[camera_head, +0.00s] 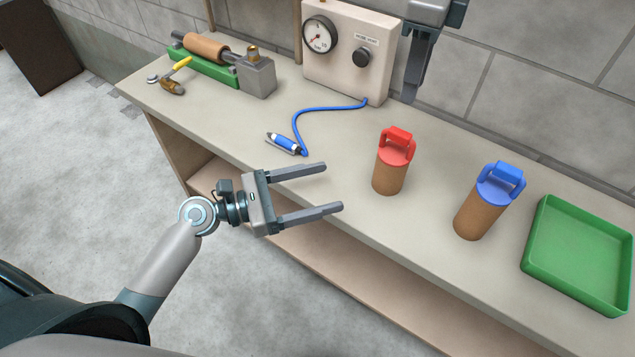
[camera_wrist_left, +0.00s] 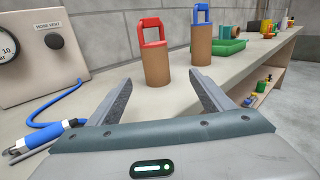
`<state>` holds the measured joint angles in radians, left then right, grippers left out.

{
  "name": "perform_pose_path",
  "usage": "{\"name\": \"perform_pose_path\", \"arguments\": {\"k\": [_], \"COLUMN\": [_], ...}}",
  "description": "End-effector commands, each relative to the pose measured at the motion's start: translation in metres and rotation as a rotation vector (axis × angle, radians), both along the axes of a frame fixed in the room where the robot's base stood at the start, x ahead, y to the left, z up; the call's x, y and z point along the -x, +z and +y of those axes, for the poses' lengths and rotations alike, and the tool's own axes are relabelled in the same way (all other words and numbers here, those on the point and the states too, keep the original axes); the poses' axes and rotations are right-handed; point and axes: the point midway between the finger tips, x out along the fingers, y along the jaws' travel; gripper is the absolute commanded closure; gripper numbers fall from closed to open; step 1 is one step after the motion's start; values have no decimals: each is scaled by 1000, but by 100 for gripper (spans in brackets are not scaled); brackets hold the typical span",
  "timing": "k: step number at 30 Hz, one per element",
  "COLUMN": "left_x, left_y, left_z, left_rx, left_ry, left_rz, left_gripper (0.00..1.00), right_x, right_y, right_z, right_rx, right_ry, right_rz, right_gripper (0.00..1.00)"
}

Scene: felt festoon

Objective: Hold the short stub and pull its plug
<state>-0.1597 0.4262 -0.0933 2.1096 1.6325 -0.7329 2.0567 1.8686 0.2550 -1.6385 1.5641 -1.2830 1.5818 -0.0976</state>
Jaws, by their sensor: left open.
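Two brown cylindrical stubs stand upright on the bench. The one (camera_head: 388,179) with a red looped plug (camera_head: 396,147) looks shorter in the head view than the one (camera_head: 475,217) with a blue looped plug (camera_head: 500,184). Both plugs sit on top of their stubs. My left gripper (camera_head: 334,187) is open and empty at the bench's front edge, its fingers pointing right toward the red-plugged stub but apart from it. In the left wrist view the red-plugged stub (camera_wrist_left: 157,67) shows between the fingers, farther away. My right gripper (camera_head: 409,97) points down at the back; its finger gap is hidden.
A green tray (camera_head: 533,243) lies right of the stubs. A gauge box (camera_head: 345,60) stands at the back, with a blue hose (camera_head: 298,124) running to a blue-and-metal fitting (camera_head: 284,143) on the bench. A green-based roller device (camera_head: 203,66) and a small yellow-handled tool (camera_head: 181,64) lie at the left.

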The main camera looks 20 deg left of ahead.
Motion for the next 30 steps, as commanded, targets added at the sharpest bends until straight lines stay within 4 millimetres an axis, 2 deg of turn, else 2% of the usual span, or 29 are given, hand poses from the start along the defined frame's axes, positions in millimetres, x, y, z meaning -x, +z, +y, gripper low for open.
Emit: {"name": "perform_pose_path", "arguments": {"k": [4,20,25,30], "left_x": [-5,-7,-12,-23], "left_y": [4,4,4,5], "left_z": [3,2,-6,-21], "left_rx": [-6,-6,-6,-4], "left_ry": [37,37,37,36], "left_rz": [-24,-24,-25,-26], "left_gripper": [26,26,26,26], "right_x": [0,0,0,0], "right_y": [0,0,0,0], "right_z": [0,0,0,0], "right_rx": [0,0,0,0], "right_ry": [0,0,0,0], "right_rz": [0,0,0,0], "right_gripper": [69,69,69,69]}}
